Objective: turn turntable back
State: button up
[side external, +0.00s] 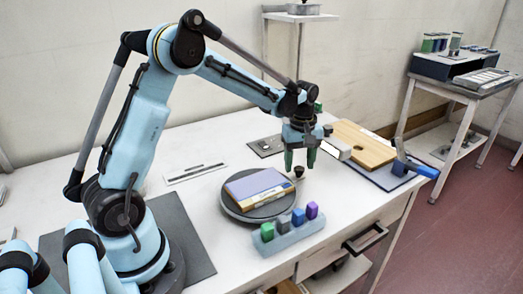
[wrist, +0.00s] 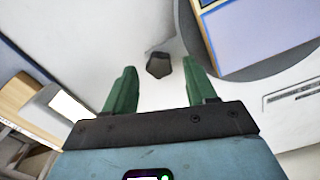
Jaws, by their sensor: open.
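The turntable (side external: 236,209) is a round dark grey disc on the white table, and part of it shows at the upper right of the wrist view (wrist: 243,70). A flat box with a lilac top (side external: 258,186) lies on it, also partly visible in the wrist view (wrist: 265,35). A small dark knob (side external: 299,172) stands by the disc's far right edge; in the wrist view the knob (wrist: 158,66) looks apart from the disc. I cannot tell whether they are joined. My gripper (side external: 300,164) is open, its green fingers pointing down above the knob, with nothing held.
A pale rack (side external: 290,236) with green, blue, grey and purple blocks stands in front of the turntable. A wooden board (side external: 362,146) and a blue-handled tool (side external: 415,168) lie to the right. A white ruler-like strip (side external: 196,172) lies behind left.

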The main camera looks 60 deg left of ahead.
jog(key=shift+f, duration=0.3)
grip_shut()
jog(key=shift+a, duration=0.1)
dwell(0.4)
